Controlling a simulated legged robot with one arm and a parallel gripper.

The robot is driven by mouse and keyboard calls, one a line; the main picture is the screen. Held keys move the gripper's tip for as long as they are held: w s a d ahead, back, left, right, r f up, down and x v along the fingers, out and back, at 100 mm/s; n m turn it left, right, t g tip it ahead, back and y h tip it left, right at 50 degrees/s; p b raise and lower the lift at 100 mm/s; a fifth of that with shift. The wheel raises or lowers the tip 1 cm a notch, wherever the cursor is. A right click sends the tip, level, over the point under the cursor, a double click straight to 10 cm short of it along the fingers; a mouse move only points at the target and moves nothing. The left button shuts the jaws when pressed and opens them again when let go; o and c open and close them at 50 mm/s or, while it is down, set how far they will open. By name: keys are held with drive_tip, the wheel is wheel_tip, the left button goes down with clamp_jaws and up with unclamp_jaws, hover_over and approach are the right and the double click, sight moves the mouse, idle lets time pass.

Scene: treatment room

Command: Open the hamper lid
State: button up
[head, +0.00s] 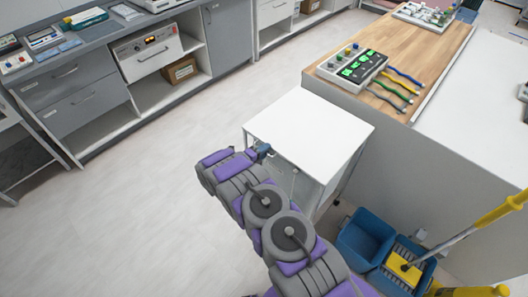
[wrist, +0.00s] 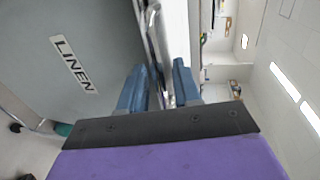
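The hamper (head: 301,184) is a boxy unit with a flat white lid (head: 310,128), which lies level and looks closed. In the wrist view the hamper's grey front (wrist: 50,35) carries a "LINEN" label (wrist: 74,65), with the picture turned sideways. My gripper (head: 264,150) is at the lid's near left edge. In the wrist view my gripper (wrist: 160,84) has its two blue fingers apart, with the lid's edge (wrist: 174,35) and a metal strip lined up with the gap. I cannot tell whether the fingers touch the lid. My arm hides part of the hamper front.
A wood-topped counter (head: 440,42) with a device and coloured leads (head: 362,66) stands right of the hamper. A blue mop bucket (head: 365,238) with a yellow mop (head: 404,268) is at lower right. Grey cabinets (head: 75,95) line the back left. The floor (head: 130,220) at left is clear.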

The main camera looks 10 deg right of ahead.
drive_tip(key=shift+a, duration=0.1)
drive_tip(key=shift+a, duration=0.2)
drive_tip(key=shift+c, duration=1.2)
drive_tip(key=shift+s+d, duration=0.1)
clamp_jaws()
drive_tip(key=shift+d, duration=0.1)
